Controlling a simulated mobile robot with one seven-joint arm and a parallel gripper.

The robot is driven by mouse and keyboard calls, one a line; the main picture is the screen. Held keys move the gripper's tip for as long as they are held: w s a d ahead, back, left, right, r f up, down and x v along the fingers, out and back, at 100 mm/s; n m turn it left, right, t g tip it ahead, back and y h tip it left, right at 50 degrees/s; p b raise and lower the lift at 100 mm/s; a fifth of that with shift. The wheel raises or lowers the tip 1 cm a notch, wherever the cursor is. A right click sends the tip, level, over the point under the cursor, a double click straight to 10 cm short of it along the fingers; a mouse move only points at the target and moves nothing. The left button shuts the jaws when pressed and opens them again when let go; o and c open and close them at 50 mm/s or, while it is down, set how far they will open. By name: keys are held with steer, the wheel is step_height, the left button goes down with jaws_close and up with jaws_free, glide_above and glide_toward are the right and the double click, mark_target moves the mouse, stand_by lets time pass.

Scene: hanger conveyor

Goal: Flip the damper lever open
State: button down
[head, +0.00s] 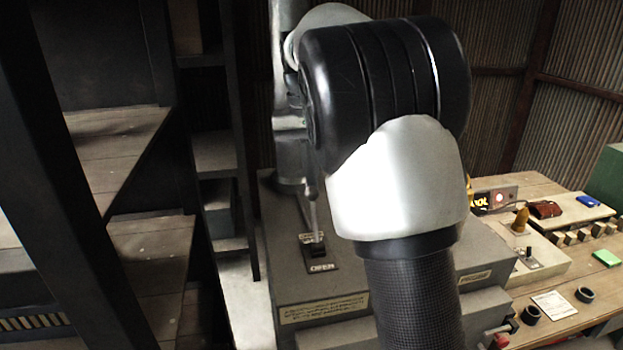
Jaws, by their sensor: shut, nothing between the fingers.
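The damper lever (316,238) is small and sits in a dark slotted plate on top of a grey metal housing (285,270). The plate has an "OPEN" label (322,267) at its near end. I cannot tell whether the fingertips touch the lever. My arm covers the right part of the housing top, and the far end of the slot is partly hidden behind the gripper.
Dark posts and wooden shelves (120,150) stand close at left. A lettered plate (325,308) is on the housing front.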

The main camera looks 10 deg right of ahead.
steer(key=shift+s+b, duration=0.3)
steer(key=shift+b, duration=0.1)
